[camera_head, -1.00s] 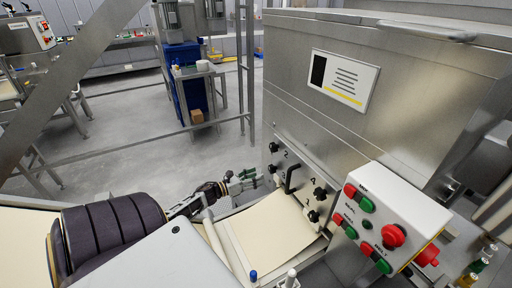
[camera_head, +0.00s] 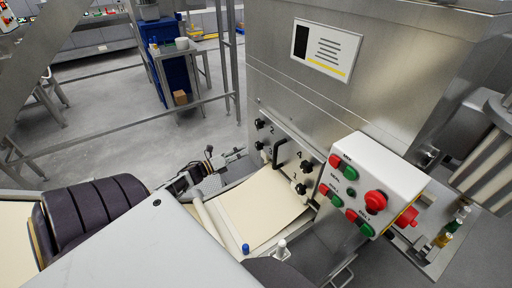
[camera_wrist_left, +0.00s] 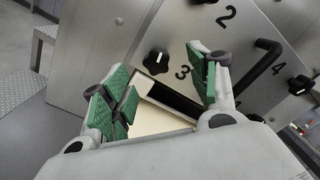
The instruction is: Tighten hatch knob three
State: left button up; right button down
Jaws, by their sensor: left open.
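Hatch knob three (camera_wrist_left: 156,62) is a black knob with a white mark, beside a printed 3 on the steel hatch plate. It also shows in the head view (camera_head: 261,146), on the plate's left side under knob two (camera_head: 262,124). My left gripper (camera_wrist_left: 160,88) is open and empty, its green-padded fingers spread wide. In the wrist view, knob three appears between and beyond the fingertips, apart from them. In the head view the left gripper (camera_head: 222,158) is just left of the hatch plate. My right gripper is out of view.
A black bar handle (camera_wrist_left: 260,66) stands out on the plate right of knob three. Knob four (camera_wrist_left: 299,84) is farther right. A cream dough sheet (camera_head: 260,205) lies below the hatch. A control box with red and green buttons (camera_head: 368,180) is at right.

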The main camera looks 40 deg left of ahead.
pick_arm(q)
jog(key=s+n+b, duration=0.1)
jog(key=n, duration=0.6)
jog(key=s+n+b, duration=0.1)
jog(key=s+n, duration=0.1)
jog(key=n, duration=0.5)
jog(key=s+a+f+n, duration=0.1)
jog(key=s+n, duration=0.1)
jog(key=n, duration=0.5)
jog(key=shift+s+a+n+b, duration=0.1)
jog(key=shift+s+n+b, duration=0.05)
jog(key=shift+n+b, duration=0.25)
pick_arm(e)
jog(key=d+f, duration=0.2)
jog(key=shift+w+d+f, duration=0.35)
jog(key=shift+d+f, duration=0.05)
pick_arm(q)
jog(key=shift+w, duration=0.2)
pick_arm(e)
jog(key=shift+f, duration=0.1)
